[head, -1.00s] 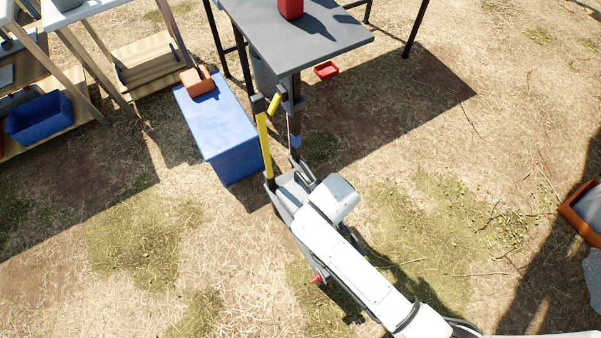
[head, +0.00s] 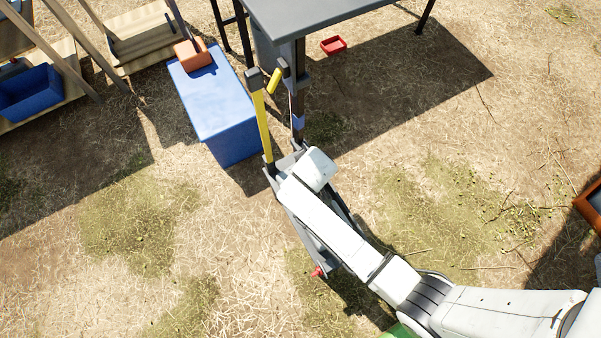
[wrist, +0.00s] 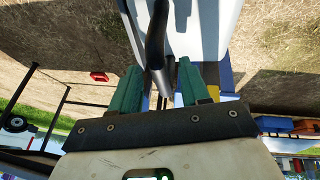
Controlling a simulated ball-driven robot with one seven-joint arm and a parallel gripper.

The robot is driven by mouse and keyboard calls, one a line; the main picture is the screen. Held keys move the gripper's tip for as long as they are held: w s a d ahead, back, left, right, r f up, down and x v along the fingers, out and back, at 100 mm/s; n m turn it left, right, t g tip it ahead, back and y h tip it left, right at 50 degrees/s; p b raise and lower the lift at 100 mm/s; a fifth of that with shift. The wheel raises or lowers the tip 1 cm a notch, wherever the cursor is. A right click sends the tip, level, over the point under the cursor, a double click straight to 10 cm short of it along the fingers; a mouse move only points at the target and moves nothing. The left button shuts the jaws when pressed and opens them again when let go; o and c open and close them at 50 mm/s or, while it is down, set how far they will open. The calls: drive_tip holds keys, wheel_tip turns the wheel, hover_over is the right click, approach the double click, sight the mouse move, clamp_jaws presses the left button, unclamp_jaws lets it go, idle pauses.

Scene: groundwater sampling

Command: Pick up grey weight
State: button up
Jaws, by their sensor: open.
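I cannot single out the grey weight with certainty. In the wrist view, a dark grey cylinder (wrist: 157,45) stands between the teal fingers of my gripper (wrist: 160,68). The fingers are apart, and I cannot tell whether either touches it. My fingers are hidden there behind the wrist and frame.
A blue box (head: 215,110) stands left of the frame with an orange block (head: 193,54) on it. A grey table (head: 320,18) is behind, with a red tray (head: 333,45) on the ground. A blue bin (head: 30,92) is far left.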

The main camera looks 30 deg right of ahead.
drive_tip(key=shift+b+x, duration=0.3)
drive_tip(key=shift+x, duration=1.1)
drive_tip(key=shift+c, duration=0.3)
drive_tip(key=shift+a, duration=0.1)
clamp_jaws()
drive_tip(key=shift+w+r, duration=0.15)
